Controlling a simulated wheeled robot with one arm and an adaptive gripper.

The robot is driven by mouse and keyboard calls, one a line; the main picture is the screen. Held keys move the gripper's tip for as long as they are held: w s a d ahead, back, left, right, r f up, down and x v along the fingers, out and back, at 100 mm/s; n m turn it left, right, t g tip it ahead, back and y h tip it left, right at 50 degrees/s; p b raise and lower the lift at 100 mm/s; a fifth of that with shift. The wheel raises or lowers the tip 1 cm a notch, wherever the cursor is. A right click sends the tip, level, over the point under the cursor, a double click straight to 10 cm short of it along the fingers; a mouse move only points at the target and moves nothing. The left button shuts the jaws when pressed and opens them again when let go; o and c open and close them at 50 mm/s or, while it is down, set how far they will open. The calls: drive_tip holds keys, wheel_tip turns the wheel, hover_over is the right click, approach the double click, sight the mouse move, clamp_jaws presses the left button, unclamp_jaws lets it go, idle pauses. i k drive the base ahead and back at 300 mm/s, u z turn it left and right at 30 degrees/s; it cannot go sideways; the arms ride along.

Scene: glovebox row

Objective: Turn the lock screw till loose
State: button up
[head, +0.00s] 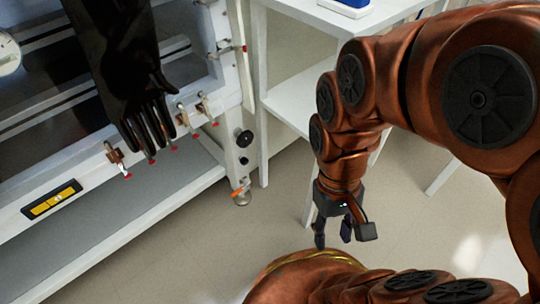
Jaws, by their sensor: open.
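My gripper (333,234) hangs from the copper-coloured arm at centre right, fingers down and apart, open and empty over the floor. It is right of the glovebox frame (229,165) and touches nothing. A round black knob (244,138) sticks out from the frame's lower right corner post. A smaller dark round part (244,160) sits just below it, and an orange lever-like part (239,190) lower still. I cannot tell for certain which of these is the lock screw, or whether it is tight.
A black glove (126,70) hangs across the glovebox front. Several red-tipped clamps, including one at lower left (117,158), line its edge. A white shelf (293,101) stands behind my arm. The floor (200,235) between glovebox and gripper is clear.

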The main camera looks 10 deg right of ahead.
sight(244, 160)
drive_tip(key=z, duration=1.7)
drive_tip(key=k, duration=1.4)
drive_tip(key=u, duration=2.05)
drive_tip(key=i, duration=0.5)
